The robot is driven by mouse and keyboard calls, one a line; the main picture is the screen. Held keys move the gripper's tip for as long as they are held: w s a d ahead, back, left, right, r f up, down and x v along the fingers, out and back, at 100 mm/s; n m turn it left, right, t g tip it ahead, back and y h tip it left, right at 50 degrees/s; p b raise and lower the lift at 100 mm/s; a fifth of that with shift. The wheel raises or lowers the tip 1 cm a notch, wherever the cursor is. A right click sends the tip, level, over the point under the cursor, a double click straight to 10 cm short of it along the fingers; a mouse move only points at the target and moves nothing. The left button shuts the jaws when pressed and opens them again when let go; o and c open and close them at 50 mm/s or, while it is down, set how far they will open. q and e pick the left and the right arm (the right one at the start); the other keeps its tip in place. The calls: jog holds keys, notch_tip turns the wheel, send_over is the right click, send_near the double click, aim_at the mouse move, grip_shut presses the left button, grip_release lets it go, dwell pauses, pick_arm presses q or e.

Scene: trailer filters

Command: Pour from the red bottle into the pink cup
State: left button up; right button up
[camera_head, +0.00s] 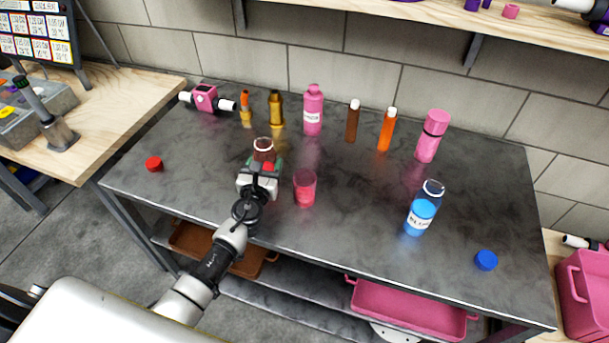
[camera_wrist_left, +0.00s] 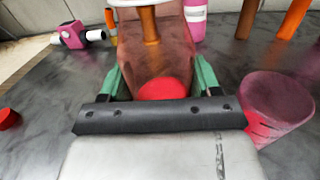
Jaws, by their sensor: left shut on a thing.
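The red bottle (camera_head: 263,151) is see-through, uncapped and has a pale rim. My left gripper (camera_head: 261,170) is shut on it, with the green fingers on either side. In the left wrist view the bottle (camera_wrist_left: 155,60) fills the space between the fingers, and red liquid shows low in it. It looks about upright; I cannot tell if its base touches the table. The pink cup (camera_head: 305,189) stands upright on the table just right of my left gripper. It also shows at the right of the left wrist view (camera_wrist_left: 278,105). My right gripper is not in view.
A red cap (camera_head: 154,164) lies at the left of the dark table (camera_head: 345,240). An open blue bottle (camera_head: 420,215) and blue cap (camera_head: 486,260) are at right. Several bottles, including a pink one (camera_head: 313,110), line the back. The table between cup and blue bottle is clear.

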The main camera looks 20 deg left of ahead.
aim_at(260, 157)
pick_arm(q)
jog(key=shift+r+n+p, duration=0.3)
notch_tip(260, 157, up, 5)
jog(key=p, duration=0.4)
jog(key=shift+f, duration=0.3)
